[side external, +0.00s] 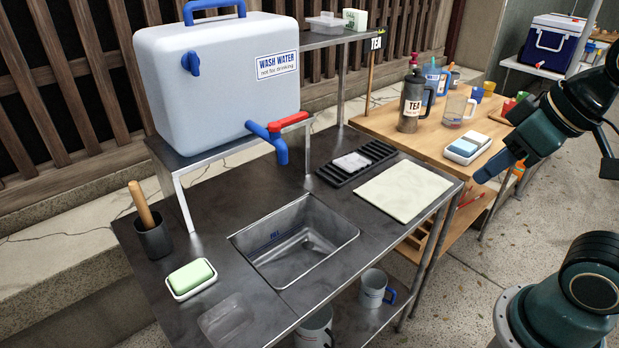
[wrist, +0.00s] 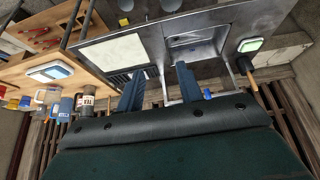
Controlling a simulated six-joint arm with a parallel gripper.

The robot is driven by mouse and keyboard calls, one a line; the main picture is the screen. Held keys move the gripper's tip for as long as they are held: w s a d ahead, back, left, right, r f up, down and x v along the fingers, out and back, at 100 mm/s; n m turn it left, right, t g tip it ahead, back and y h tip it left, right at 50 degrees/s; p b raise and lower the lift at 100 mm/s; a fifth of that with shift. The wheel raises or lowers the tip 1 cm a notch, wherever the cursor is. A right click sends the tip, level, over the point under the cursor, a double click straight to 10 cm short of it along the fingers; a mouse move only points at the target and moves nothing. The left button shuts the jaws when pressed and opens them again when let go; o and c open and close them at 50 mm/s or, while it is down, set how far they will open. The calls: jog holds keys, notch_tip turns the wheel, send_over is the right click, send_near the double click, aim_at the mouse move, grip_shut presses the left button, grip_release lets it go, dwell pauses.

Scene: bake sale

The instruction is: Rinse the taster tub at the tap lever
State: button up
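A clear shallow tub (side external: 226,318) lies on the steel counter, front left of the sink. A second clear tub (side external: 326,23) stands on the upper shelf; I cannot tell by a label which is the taster tub. The red tap lever (side external: 294,120) sits on the blue tap (side external: 278,148) of the wash water tank (side external: 215,95), above the sink's back edge. The empty-looking sink basin (side external: 300,245) also shows in the wrist view (wrist: 195,40). My gripper (side external: 487,177) hangs in the air right of the counter. In the wrist view its fingers (wrist: 157,88) are apart and empty.
A soap dish (side external: 191,279) and a pot with a wooden handle (side external: 151,232) stand left of the sink. A black rack (side external: 357,163) and pale mat (side external: 404,190) lie right of it. The wooden table (side external: 440,147) holds a flask (side external: 412,102) and jugs.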

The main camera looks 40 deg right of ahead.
jog(key=c, duration=0.6)
jog(key=shift+w+r, duration=0.25)
grip_shut()
jog(key=w+a+r, duration=0.1)
jog(key=w+r, duration=0.2)
jog(key=w, duration=0.6)
jog(key=w+a+r+g, duration=0.1)
jog(key=w+r, duration=0.3)
jog(key=w, duration=0.6)
jog(key=w+a+r, duration=0.2)
jog(key=w+r, duration=0.1)
jog(key=w, duration=0.6)
jog(key=w+a+f, duration=0.2)
jog(key=w+a, duration=0.1)
jog(key=w, duration=0.7)
jog(key=shift+f+g, duration=0.25)
jog(key=shift+g, duration=0.15)
